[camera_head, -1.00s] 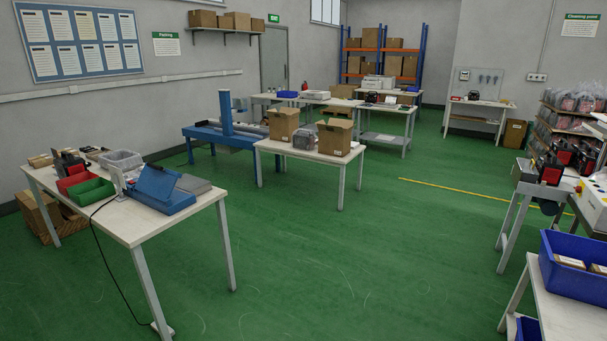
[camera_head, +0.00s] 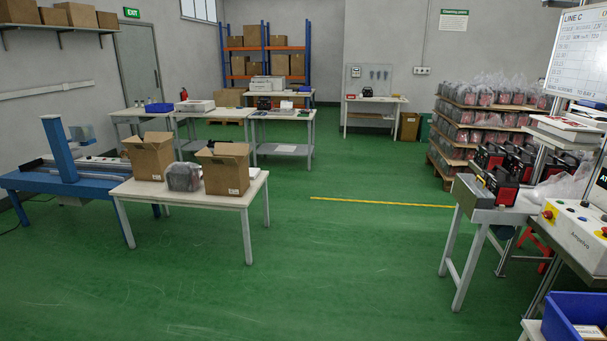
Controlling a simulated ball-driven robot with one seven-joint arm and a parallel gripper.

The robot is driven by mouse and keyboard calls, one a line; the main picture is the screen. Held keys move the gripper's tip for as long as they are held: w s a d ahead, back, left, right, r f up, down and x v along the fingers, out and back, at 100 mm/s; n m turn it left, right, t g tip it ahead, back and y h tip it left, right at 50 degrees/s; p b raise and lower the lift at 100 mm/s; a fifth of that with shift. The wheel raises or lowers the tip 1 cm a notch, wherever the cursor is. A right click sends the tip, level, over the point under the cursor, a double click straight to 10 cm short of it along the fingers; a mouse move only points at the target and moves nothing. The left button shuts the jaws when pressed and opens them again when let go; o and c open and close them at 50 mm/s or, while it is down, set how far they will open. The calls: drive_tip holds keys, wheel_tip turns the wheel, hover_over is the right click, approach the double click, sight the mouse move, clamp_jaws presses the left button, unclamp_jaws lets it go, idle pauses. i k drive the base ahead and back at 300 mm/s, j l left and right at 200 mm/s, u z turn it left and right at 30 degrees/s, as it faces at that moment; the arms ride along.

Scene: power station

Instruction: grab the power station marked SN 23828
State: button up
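Several black and red power stations (camera_head: 497,180) stand close together on the metal conveyor bench at the right. Many more bagged units (camera_head: 487,118) with red and black showing are stacked in layers on a pallet behind them. A grey bagged unit (camera_head: 184,177) sits between two cartons on the white table at the left. A small dark and red item (camera_head: 264,103) sits on a far table, too small to identify. No serial number is readable, so I cannot tell which unit is SN 23828. My gripper is not in view.
The green floor (camera_head: 340,260) is open between the white table (camera_head: 232,200) at the left and the conveyor bench (camera_head: 470,200) at the right. A white control box (camera_head: 575,235) and a blue bin (camera_head: 570,318) stand at the right edge.

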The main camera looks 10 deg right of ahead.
sight(500, 186)
drive_tip(key=i+l+z, duration=0.1)
drive_tip(key=i+z, duration=0.25)
drive_tip(key=i, duration=0.6)
drive_tip(key=i+j+z, duration=0.1)
drive_tip(key=i+z, duration=0.25)
drive_tip(key=i, duration=0.6)
drive_tip(key=i+j+z, duration=0.2)
drive_tip(key=i, duration=0.25)
drive_tip(key=i+z, duration=0.2)
drive_tip(key=i, duration=0.3)
drive_tip(key=i+j+z, duration=0.25)
drive_tip(key=i, duration=0.15)
drive_tip(key=i+j+z, duration=0.2)
drive_tip(key=i, duration=0.25)
drive_tip(key=j, duration=0.1)
